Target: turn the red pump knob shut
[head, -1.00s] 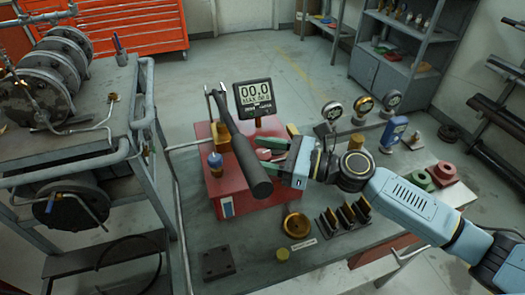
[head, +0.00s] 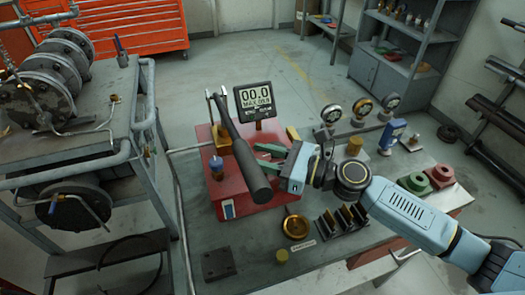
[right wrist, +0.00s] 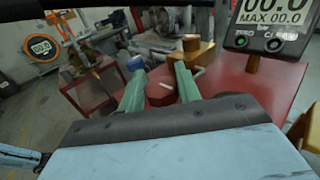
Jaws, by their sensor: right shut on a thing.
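The red pump knob (right wrist: 160,93) shows in the right wrist view, dark red with a pale mark on top. My right gripper (right wrist: 158,88) is shut on it, with one green finger on each side. In the head view my right gripper (head: 270,158) reaches in from the right over the red pump box (head: 232,204), beside the long black pump handle (head: 241,150). The knob cannot be made out there. The display (head: 255,99) behind the pump reads 00.0; it also shows in the right wrist view (right wrist: 265,20). My left gripper is not in view.
The black handle slants close to my right fingers. A blue-capped fitting (head: 216,167) stands on the pump's left side. Gauges (head: 362,107), a brass ring (head: 296,227) and a black rack (head: 341,220) share the bench (head: 262,268). A grey cart (head: 125,150) stands left.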

